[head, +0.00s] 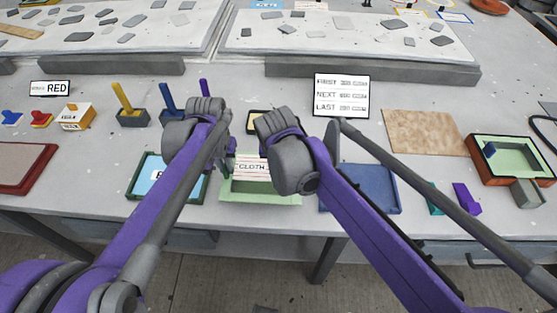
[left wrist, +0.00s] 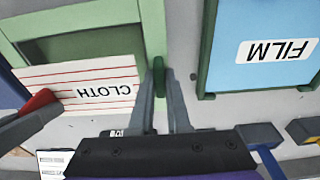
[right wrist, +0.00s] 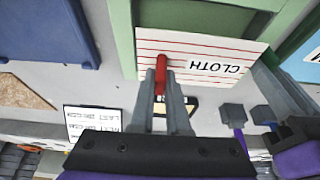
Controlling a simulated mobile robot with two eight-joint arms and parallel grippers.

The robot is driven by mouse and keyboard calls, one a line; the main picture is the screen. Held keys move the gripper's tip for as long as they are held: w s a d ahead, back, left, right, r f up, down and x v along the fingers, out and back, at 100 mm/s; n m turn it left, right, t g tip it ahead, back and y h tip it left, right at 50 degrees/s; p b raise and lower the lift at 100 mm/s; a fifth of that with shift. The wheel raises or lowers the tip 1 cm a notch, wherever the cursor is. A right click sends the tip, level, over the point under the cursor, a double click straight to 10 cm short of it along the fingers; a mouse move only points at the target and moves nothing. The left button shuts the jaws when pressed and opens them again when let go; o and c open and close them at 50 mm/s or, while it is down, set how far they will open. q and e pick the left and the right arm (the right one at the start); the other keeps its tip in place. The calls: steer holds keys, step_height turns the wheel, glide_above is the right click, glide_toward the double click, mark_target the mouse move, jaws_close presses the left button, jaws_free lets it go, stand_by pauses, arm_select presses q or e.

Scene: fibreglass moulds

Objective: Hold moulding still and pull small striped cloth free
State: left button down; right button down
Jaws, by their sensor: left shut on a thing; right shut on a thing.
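The small striped cloth (head: 252,168), white with red stripes and marked CLOTH, lies across the near-gripper side of the pale green moulding (head: 262,198). In the left wrist view, my left gripper (left wrist: 160,85) is shut on a dark green tab (left wrist: 158,65) at the moulding's rim (left wrist: 153,25). In the right wrist view, my right gripper (right wrist: 163,82) is shut on a red tab (right wrist: 161,64) at the edge of the cloth (right wrist: 205,55). The cloth still overlaps the moulding's rim (right wrist: 122,35). My arms hide part of both in the head view.
A framed blue FILM sheet (head: 150,180) lies left of the moulding and a blue tray (head: 375,188) right of it. Coloured handled tools (head: 130,115), a FIRST/NEXT/LAST sign (head: 341,95) and a brown board (head: 422,132) stand behind. The bench's front edge is close.

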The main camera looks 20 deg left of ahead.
steer(key=shift+r, duration=2.25)
arm_select(q)
steer(key=c, duration=0.8)
jaws_free()
arm_select(e)
steer(key=shift+a, duration=0.1)
arm_select(q)
steer(key=shift+d, duration=0.1)
arm_select(e)
steer(key=shift+s, duration=0.1)
arm_select(q)
steer(key=shift+r, duration=0.5)
step_height(320, 180, up, 11)
steer(key=s, duration=0.1)
steer(key=shift+s, duration=0.2)
